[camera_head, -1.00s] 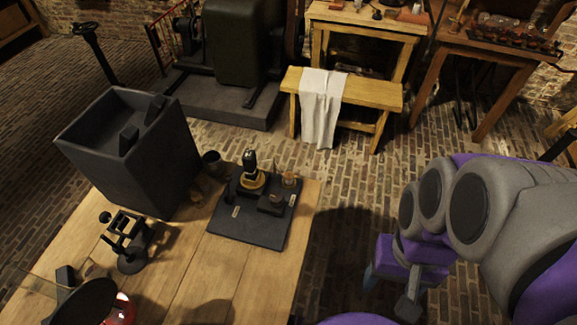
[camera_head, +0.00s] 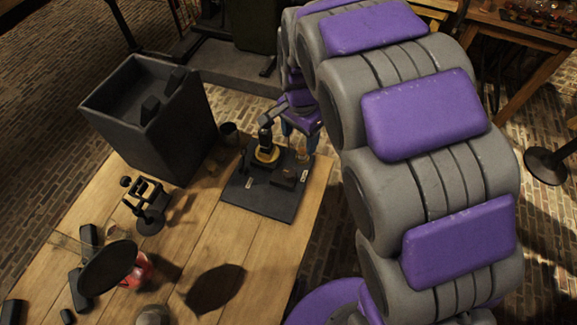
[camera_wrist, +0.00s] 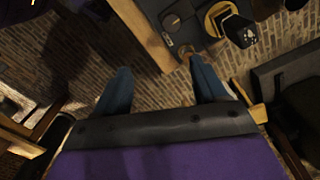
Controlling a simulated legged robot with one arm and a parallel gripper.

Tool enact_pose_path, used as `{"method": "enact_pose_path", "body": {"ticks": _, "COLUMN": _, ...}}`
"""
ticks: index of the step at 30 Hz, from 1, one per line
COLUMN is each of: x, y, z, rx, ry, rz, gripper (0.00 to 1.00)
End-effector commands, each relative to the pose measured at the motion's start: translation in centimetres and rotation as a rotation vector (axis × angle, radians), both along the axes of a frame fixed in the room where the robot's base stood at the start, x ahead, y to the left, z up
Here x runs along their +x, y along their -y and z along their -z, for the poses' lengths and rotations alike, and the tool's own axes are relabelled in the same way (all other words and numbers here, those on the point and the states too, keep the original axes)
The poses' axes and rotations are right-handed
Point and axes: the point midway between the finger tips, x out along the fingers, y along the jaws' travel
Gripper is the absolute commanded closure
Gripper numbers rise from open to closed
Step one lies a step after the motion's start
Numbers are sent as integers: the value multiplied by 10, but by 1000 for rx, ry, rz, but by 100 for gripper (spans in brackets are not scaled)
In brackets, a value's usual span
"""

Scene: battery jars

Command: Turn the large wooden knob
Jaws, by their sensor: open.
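A dark board (camera_head: 245,193) lies on the wooden table and carries small fittings. The yellow-brown round piece also shows at the top of the wrist view (camera_wrist: 213,18), right of centre. My gripper (camera_head: 299,132) is just beyond the board's far right corner, above it, open and empty. Its two blue fingers spread wide in the wrist view (camera_wrist: 160,78).
A large dark open box (camera_head: 150,120) stands on the table left of the board. A small black stand (camera_head: 148,205), a dark disc (camera_head: 107,268) and a red glass item (camera_head: 138,270) are nearer. Bare tabletop (camera_head: 235,240) lies in front of the board.

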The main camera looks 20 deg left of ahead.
Motion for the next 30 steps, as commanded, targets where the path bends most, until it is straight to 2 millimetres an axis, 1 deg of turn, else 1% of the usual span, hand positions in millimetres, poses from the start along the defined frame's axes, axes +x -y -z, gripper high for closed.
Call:
{"method": "enact_pose_path", "body": {"ticks": 1, "x": 2, "y": -11, "z": 3, "rx": 2, "ry": 1, "rz": 5, "gripper": 29}}
{"method": "enact_pose_path", "body": {"ticks": 4, "x": 6, "y": -22, "z": 7, "rx": 5, "ry": 7, "rz": 20, "gripper": 29}}
{"method": "enact_pose_path", "body": {"ticks": 8, "x": 6, "y": -28, "z": 13, "rx": 8, "ry": 7, "rz": 27, "gripper": 29}}
{"method": "enact_pose_path", "body": {"ticks": 11, "x": 6, "y": -28, "z": 25, "rx": 7, "ry": 5, "rz": 28, "gripper": 29}}
{"method": "enact_pose_path", "body": {"ticks": 14, "x": 6, "y": -28, "z": 42, "rx": 8, "ry": 5, "rz": 28, "gripper": 29}}
{"method": "enact_pose_path", "body": {"ticks": 18, "x": 5, "y": -27, "z": 71, "rx": 4, "ry": 0, "rz": 29, "gripper": 29}}
{"method": "enact_pose_path", "body": {"ticks": 30, "x": 6, "y": -28, "z": 148, "rx": 5, "ry": 3, "rz": 27, "gripper": 29}}
